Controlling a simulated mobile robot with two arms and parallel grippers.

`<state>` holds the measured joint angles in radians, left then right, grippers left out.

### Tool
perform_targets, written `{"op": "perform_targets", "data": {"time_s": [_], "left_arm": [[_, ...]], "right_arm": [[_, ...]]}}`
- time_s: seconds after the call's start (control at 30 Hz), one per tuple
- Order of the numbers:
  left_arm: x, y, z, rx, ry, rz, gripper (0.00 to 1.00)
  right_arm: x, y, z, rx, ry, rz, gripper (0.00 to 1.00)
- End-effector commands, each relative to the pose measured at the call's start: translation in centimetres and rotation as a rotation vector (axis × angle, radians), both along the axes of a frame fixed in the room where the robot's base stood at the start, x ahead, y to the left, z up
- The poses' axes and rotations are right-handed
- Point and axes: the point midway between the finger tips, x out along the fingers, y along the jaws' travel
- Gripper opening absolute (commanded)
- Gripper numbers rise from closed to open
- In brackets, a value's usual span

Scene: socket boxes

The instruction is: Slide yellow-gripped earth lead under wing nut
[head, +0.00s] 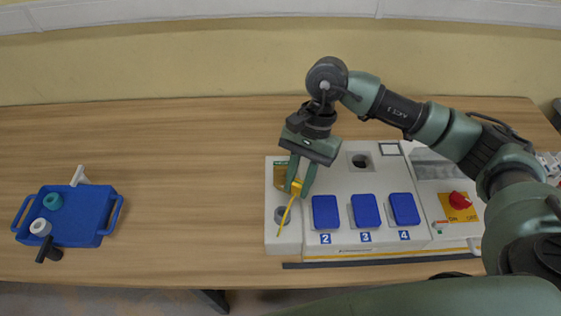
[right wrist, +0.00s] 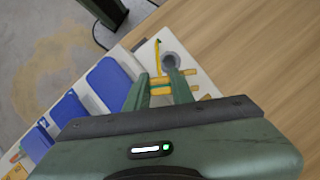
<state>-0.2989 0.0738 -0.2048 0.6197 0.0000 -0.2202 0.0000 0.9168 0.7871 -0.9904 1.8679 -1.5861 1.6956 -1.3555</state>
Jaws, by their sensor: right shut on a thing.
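My right gripper (head: 297,191) points down over the left end of the white socket box (head: 340,183). It is shut on the yellow grip of the earth lead (head: 287,216). The lead slants down and left, past a round grey fitting (head: 281,214). In the right wrist view, the yellow grip (right wrist: 160,85) lies across between the fingers, and the thin yellow lead (right wrist: 157,56) ends in a small green tip beside the grey fitting (right wrist: 170,61). I cannot make out a wing nut for certain. Contact between lead and fitting cannot be told. My left gripper is not in view.
The box has blue covers (head: 325,212) numbered 2, 3 and 4, and a round dark opening (head: 361,161). A red switch knob (head: 459,200) is at its right. A blue tray (head: 79,216) with small parts stands far left. The table (head: 190,190) between is clear.

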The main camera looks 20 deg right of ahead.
Motion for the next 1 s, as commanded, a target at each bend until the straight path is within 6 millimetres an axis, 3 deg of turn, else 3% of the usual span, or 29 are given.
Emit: {"op": "perform_targets", "data": {"time_s": [0.2, 0.4, 0.67, 1.0], "left_arm": [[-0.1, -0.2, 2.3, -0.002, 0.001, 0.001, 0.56], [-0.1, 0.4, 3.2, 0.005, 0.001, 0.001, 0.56], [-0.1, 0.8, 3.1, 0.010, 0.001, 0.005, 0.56], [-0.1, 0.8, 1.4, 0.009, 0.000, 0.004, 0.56]], "right_arm": [[2.5, 1.7, -0.2, 0.003, 0.002, -0.577, 0.00], [4.2, 2.1, -0.3, 0.001, 0.000, -0.920, 0.00], [4.8, 2.2, -0.9, 0.000, 0.000, -1.039, 0.00], [4.7, 2.1, -4.3, -0.002, 0.002, -1.038, 0.00]]}}
